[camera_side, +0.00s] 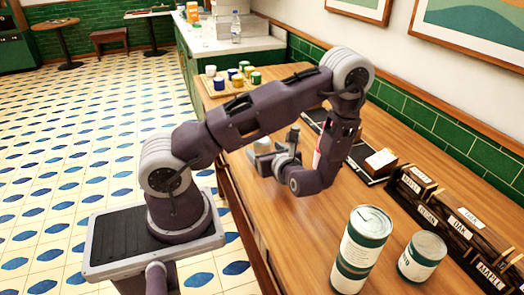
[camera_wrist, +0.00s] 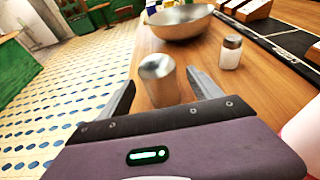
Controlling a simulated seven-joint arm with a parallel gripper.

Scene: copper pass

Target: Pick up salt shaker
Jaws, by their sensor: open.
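The salt shaker (camera_wrist: 230,52) stands upright on the wooden counter in the wrist view, clear glass with white contents and a grey metal lid. It is ahead of my gripper (camera_wrist: 161,78) and to its right, outside the fingers. My gripper is open. A plain metal cup (camera_wrist: 161,82) shows between the two fingers; I cannot tell whether they touch it. In the side view my gripper (camera_side: 279,155) is low over the counter, partly hidden by my wrist, and I cannot make out the shaker there.
A metal bowl (camera_wrist: 180,22) stands beyond the cup, left of the shaker. A black strip (camera_wrist: 262,37) lies right of the shaker. In the side view, two cans (camera_side: 362,250) (camera_side: 421,258) and a labelled wooden rack (camera_side: 445,215) stand at the right. A tray of cups (camera_side: 218,88) is farther back.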

